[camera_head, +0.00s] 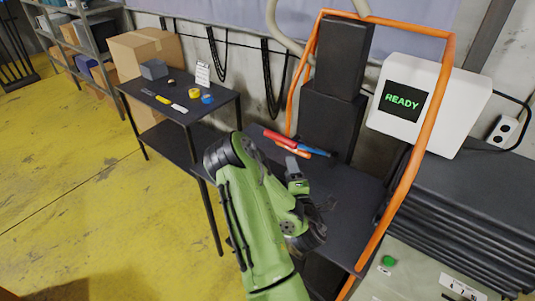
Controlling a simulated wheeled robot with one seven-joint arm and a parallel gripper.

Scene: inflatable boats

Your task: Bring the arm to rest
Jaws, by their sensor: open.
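My green arm (255,230) rises from the bottom of the view, bends at a dark elbow and folds back down to the right. My gripper (292,164), small and grey, points up and away over the dark bench (345,205). It is open, and I see nothing held in it. A red piece (281,137) and a blue piece (316,152) show just beyond the gripper, near the black machine. I cannot tell whether the gripper touches them. Much of the bench is hidden behind my arm.
An orange frame (414,160) stands around the black machine (333,125) close on the right. A white box (430,105) has a screen reading READY. A dark side table (180,110) with small items stands left. Yellow floor (80,180) is clear at left.

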